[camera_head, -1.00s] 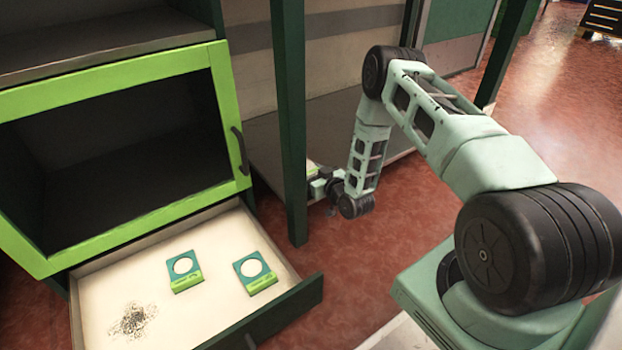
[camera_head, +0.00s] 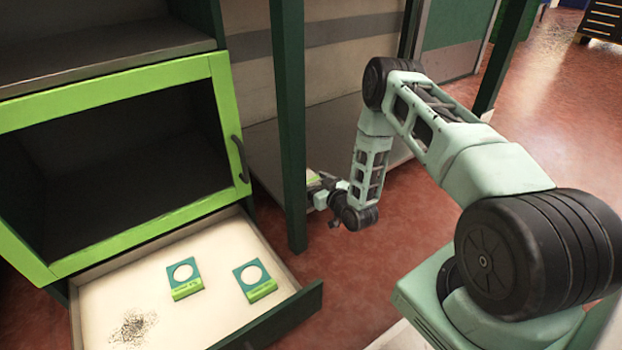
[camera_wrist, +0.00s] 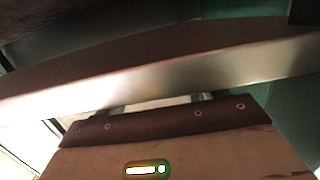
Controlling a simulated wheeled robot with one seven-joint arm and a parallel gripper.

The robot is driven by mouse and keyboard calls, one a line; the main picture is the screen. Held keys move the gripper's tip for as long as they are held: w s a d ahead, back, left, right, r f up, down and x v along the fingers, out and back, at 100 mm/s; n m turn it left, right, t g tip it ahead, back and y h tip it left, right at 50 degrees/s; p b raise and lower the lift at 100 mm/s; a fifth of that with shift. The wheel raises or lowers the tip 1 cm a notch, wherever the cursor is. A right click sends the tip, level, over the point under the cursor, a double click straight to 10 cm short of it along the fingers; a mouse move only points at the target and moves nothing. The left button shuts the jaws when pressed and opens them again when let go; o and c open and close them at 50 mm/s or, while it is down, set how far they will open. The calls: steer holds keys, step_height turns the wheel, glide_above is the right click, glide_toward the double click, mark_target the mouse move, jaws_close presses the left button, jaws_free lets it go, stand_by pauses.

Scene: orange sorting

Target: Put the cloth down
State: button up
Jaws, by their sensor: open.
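My gripper (camera_head: 320,190) is low beside the dark green post, at the edge of the grey lower shelf, and is small and partly hidden in the head view. In the wrist view my gripper (camera_wrist: 160,104) shows two short finger parts spread apart, with a pale strip between them and a metallic beam across the view beyond. It is open. I cannot make out a cloth in either view. A small pale and lime patch shows by the gripper, too small to identify.
An open drawer (camera_head: 220,312) holds two teal cards (camera_head: 184,279) (camera_head: 255,280) with white discs, and a dark speckled patch (camera_head: 133,328). A lime-framed cabinet (camera_head: 120,88) stands above it. The green post (camera_head: 291,120) is close to my gripper. Red floor (camera_head: 420,200) is clear on the right.

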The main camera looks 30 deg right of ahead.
steer(key=s+r+p, duration=0.1)
steer(key=s+p, duration=0.4)
steer(key=s, duration=0.5)
steer(key=shift+d+r, duration=0.2)
steer(key=shift+r, duration=0.1)
steer(key=shift+s, duration=0.1)
